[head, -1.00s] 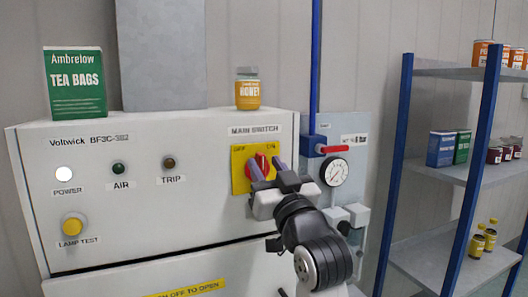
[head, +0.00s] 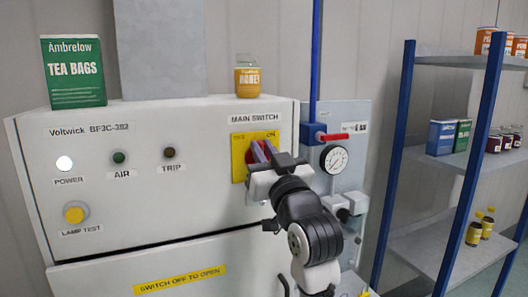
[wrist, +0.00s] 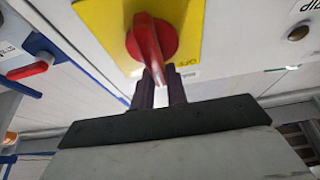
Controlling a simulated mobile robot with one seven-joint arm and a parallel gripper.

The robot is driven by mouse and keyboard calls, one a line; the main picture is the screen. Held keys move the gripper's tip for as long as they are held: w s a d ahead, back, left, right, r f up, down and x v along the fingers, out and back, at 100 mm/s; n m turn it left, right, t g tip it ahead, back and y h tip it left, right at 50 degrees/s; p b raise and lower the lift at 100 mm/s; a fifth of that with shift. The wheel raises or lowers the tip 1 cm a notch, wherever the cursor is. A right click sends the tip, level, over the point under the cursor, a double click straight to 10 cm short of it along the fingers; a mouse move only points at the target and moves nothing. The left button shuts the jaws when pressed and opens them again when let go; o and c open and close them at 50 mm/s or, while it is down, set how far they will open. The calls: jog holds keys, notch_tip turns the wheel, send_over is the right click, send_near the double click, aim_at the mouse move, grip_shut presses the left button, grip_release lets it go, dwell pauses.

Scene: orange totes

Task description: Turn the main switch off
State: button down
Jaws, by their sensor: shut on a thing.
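The main switch is a red rotary knob (wrist: 150,38) on a yellow plate (head: 238,160) with OFF at its left and ON at its right in the head view. The plate sits under the MAIN SWITCH label on the white cabinet (head: 140,215). My gripper (head: 262,152) is in front of the knob and partly hides it. In the wrist view its two dark fingers (wrist: 161,86) are close together at the end of the knob's handle, shut on it. The knob's exact angle is hard to read in the head view. The POWER lamp (head: 64,163) is white and looks lit.
A tea bags box (head: 73,72) and a honey jar (head: 247,76) stand on the cabinet top. Right of the switch are a red-handled valve (head: 337,137) and a gauge (head: 334,158). A blue-post shelf (head: 425,157) stands at the right.

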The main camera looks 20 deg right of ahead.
jog(key=shift+f+n+b, duration=0.1)
jog(key=shift+n+b, duration=0.3)
jog(key=n+y+b, duration=0.2)
jog(key=n, duration=0.2)
jog(key=a+n+g+y+b, duration=0.1)
jog(key=n+y+b, duration=0.1)
jog(key=n+b, duration=0.1)
jog(key=n+g+y+b, duration=0.1)
jog(key=n+b, duration=0.2)
jog(key=n, duration=0.1)
jog(key=shift+a+f+n+y, duration=0.3)
jog(key=shift+f+y, duration=0.05)
jog(key=shift+y, duration=0.05)
jog(key=n, duration=0.1)
jog(key=n+g+b, duration=0.1)
jog(key=n, duration=0.1)
jog(key=n+g+y, duration=0.1)
jog(key=n, duration=0.1)
jog(key=shift+a+f+b, duration=0.25)
jog(key=shift+a+b, duration=0.05)
jog(key=shift+b, duration=0.05)
jog(key=n+g, duration=0.1)
jog(key=n, duration=0.1)
jog(key=f+n+g, duration=0.1)
jog(key=n, duration=0.2)
jog(key=shift+a, duration=0.1)
jog(key=c, duration=1.4)
grip_release()
jog(key=shift+s, duration=0.15)
